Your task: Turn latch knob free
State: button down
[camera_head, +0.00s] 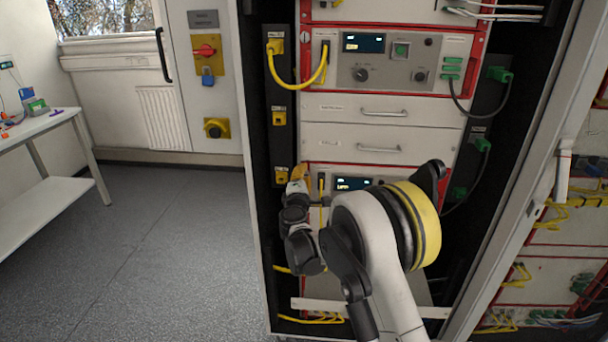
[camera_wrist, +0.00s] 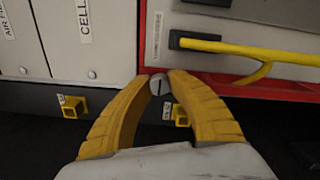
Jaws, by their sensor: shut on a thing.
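The latch knob (camera_wrist: 160,85) is a small round grey knob with a dark slot across its face. In the wrist view it sits between the tips of my gripper's yellow fingers, at the edge of a red-framed unit. My gripper (camera_wrist: 159,82) is shut on it, one finger on each side. In the head view my gripper (camera_head: 299,174) is at the left edge of the lower instrument (camera_head: 330,171) in the rack. The knob itself is hidden there behind the fingers and wrist.
A yellow cable (camera_wrist: 245,47) runs from a black plug close to the fingers; yellow sockets (camera_wrist: 72,106) line the dark strip. Drawers (camera_head: 375,110) and an upper instrument (camera_head: 395,62) are above. The floor (camera_head: 170,240) left of the rack is clear.

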jog(key=c, duration=1.2)
grip_release()
jog(key=shift+c, duration=0.2)
jog(key=shift+s, duration=0.1)
jog(key=s, duration=1.1)
jog(key=shift+s+a, duration=0.25)
jog(key=shift+s, duration=0.15)
jog(key=shift+d+r, duration=0.1)
